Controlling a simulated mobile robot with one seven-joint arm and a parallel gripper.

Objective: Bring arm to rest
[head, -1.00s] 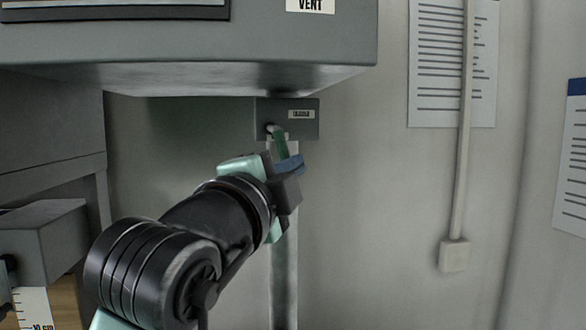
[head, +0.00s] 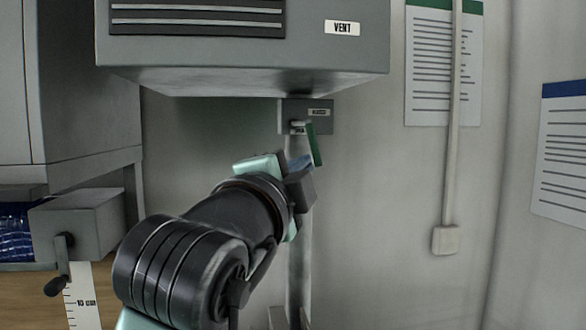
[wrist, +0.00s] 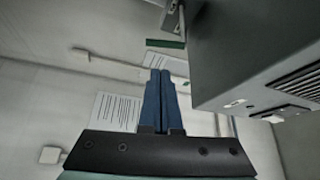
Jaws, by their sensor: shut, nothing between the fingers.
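My gripper (head: 304,162) is in the middle of the head view, at the end of my raised black arm. Its blue fingers are together and empty; they also show shut in the wrist view (wrist: 160,74). A green lever (head: 314,145) hangs slightly tilted from a grey wall box (head: 292,112), just above and beside the fingers in the head view. In the wrist view the green lever (wrist: 165,43) lies beyond the fingertips, with a visible gap. My gripper's own body partly hides the fingers in the head view.
A grey cabinet labelled VENT (head: 200,58) overhangs above my gripper. A crank box (head: 80,228) stands at the left. A vertical post (head: 299,255) runs below the wall box. A conduit (head: 452,130) and paper sheets (head: 418,95) are on the right wall. Space right of the gripper looks clear.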

